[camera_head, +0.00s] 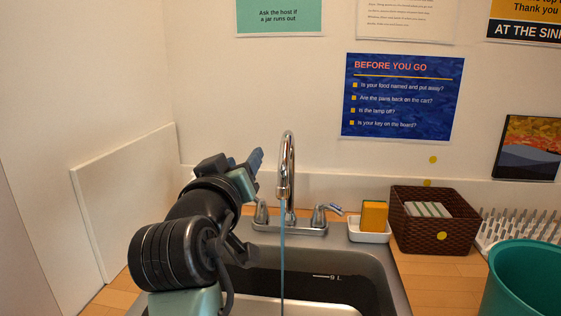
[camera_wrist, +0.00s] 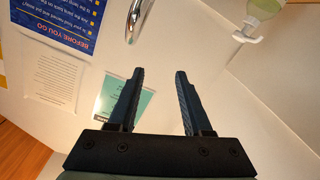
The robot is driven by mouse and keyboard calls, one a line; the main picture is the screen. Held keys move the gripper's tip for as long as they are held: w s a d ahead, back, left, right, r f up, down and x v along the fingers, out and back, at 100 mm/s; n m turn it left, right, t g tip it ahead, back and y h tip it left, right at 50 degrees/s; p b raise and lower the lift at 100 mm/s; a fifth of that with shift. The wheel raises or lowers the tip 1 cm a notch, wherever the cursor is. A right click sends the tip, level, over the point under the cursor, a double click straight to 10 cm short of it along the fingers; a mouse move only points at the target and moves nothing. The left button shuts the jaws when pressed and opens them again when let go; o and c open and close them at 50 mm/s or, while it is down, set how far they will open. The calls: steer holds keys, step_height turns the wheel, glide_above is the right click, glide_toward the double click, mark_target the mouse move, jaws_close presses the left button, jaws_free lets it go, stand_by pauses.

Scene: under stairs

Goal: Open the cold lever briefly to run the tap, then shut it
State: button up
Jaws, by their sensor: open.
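The chrome tap (camera_head: 288,165) stands behind the sink, and a thin stream of water (camera_head: 283,260) falls from its spout. The right lever (camera_head: 325,213) carries a blue mark, so it looks like the cold one, and it points outward to the right. The left lever (camera_head: 261,212) is partly behind my arm. My gripper (camera_head: 247,162) is raised to the left of the spout, apart from both levers. In the wrist view my gripper (camera_wrist: 159,73) is open and empty, with the spout end (camera_wrist: 135,22) beyond it. Neither lever shows there.
The steel sink (camera_head: 378,262) lies below. Right of the tap are a sponge (camera_head: 374,214) in a white dish, a brown basket (camera_head: 428,238), a drying rack (camera_head: 510,226) and a teal bin (camera_head: 525,285). A soap bottle (camera_wrist: 264,8) shows at the wrist view's top right.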

steer(key=s+d+r+m+t+y+p, duration=0.1)
steer(key=s+d+r+m+t, duration=0.3)
steer(key=s+r, duration=0.7)
steer(key=s+d+r+n+t+y, duration=0.1)
steer(key=s+d+r+t, duration=0.1)
steer(key=s+r+t, duration=0.65)
steer(key=s+r+g+p, duration=0.1)
steer(key=r+p, duration=0.6)
steer(key=s+r+g+p, duration=0.2)
steer(key=r+p, duration=0.6)
steer(key=shift+s+r, duration=0.2)
steer(key=shift+s, duration=0.1)
steer(key=shift+o, duration=0.2)
